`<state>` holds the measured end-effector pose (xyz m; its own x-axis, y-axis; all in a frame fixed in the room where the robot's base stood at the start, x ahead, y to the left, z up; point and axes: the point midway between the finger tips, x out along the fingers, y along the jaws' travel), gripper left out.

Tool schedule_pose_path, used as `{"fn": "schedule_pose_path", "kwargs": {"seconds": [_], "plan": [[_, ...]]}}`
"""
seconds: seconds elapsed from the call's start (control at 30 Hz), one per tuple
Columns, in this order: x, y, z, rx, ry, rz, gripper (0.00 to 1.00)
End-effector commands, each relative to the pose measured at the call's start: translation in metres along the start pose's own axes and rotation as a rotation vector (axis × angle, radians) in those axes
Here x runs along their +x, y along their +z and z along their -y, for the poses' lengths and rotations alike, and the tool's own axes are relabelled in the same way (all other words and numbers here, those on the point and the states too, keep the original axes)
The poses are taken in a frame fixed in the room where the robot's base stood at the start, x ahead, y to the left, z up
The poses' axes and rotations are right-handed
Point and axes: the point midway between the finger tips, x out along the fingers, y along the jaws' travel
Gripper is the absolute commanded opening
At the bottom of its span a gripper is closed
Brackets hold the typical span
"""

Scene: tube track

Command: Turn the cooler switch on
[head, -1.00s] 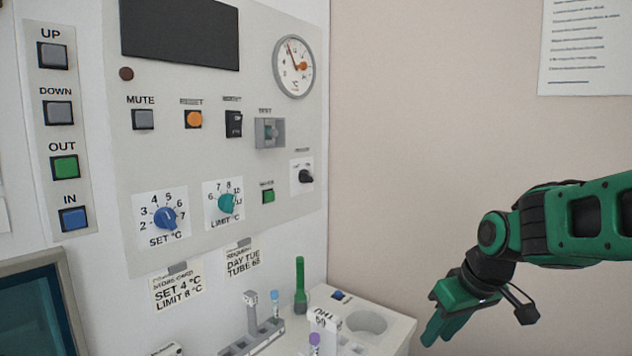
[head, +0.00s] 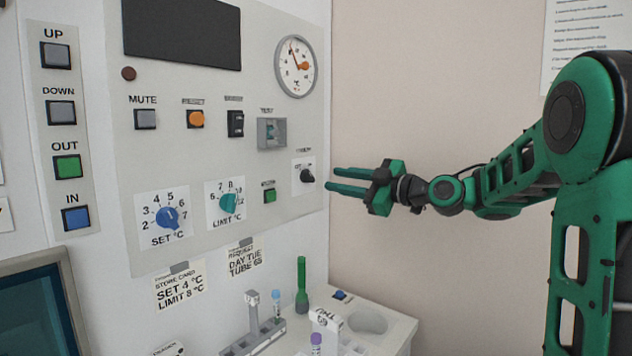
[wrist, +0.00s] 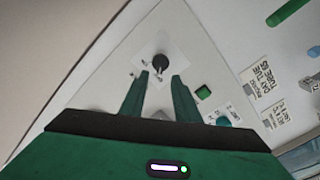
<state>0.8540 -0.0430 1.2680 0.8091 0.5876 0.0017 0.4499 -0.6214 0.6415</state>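The small black rotary switch (head: 307,176) sits on a white plate at the lower right of the wall panel. The label above it is too blurred to read for sure; I take it as the cooler switch. In the wrist view the black knob (wrist: 160,64) is straight ahead, just beyond and between the fingertips. My gripper (head: 330,179) is to the right of the switch in the head view, its two green fingers pointing at the panel. In the wrist view the fingers (wrist: 160,77) are apart with nothing between them. They appear short of the knob, not touching it.
The panel also has a black rocker switch (head: 236,123), a boxed test control (head: 271,133), a green button (head: 269,195) and a teal limit knob (head: 229,202). Below stand a green tube (head: 301,285) and a rack (head: 255,336). Space right of the panel is clear.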

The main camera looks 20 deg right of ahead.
Motion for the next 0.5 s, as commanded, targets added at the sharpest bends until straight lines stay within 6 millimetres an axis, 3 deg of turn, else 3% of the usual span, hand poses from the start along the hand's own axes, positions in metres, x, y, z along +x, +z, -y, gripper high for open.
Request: {"fn": "schedule_pose_path", "kwargs": {"seconds": [0.2,0.5], "plan": [[0.04,0.0,0.001,0.001,-0.003,-0.001,0.29],[0.072,0.001,0.001,0.002,-0.002,0.002,0.29]]}}
